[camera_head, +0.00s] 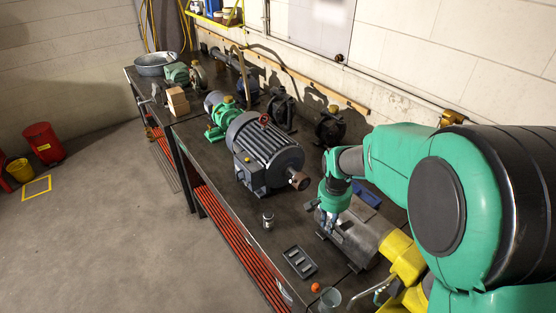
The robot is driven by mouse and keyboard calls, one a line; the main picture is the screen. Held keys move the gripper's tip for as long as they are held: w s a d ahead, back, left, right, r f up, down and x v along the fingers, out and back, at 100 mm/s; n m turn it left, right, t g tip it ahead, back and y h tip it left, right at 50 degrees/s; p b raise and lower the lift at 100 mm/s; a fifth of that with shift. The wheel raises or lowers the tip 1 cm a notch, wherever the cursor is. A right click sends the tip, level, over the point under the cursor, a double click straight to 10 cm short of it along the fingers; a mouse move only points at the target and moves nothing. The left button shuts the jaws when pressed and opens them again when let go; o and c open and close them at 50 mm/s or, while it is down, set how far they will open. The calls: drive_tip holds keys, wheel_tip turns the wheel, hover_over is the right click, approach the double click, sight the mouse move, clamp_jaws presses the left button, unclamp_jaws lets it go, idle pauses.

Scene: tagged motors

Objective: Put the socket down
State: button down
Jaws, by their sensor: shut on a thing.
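My gripper (333,226) points down at the front right, over the grey motor with a yellow end (358,228). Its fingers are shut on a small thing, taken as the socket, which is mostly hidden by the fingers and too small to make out. I cannot tell whether it touches the motor. A small silver cylinder (268,218) stands upright on the dark workbench (233,199), left of my gripper. A dark slotted tray (299,261) lies near the bench's front edge, below and left of my gripper.
A large dark grey motor (265,153) stands left of my gripper. A clear cup (329,299) and an orange knob (315,287) are at the front. A blue item (367,194) lies behind my gripper. Bare bench shows between the silver cylinder and the slotted tray.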

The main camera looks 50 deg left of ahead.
drive_tip(key=s+f, duration=0.2)
drive_tip(key=f, duration=0.1)
drive_tip(key=s+a+f+p, duration=0.1)
drive_tip(key=s+f, duration=0.5)
drive_tip(key=f, duration=0.1)
drive_tip(key=shift+s+a, duration=0.2)
drive_tip(key=shift+a, duration=0.2)
drive_tip(key=shift+m, duration=0.3)
drive_tip(key=p, duration=0.2)
hover_over(298, 226)
drive_tip(key=shift+a+f, duration=0.1)
drive_tip(key=shift+f, duration=0.65)
drive_tip(key=shift+f, duration=0.1)
drive_tip(key=shift+f, duration=1.65)
drive_tip(key=shift+f, duration=0.15)
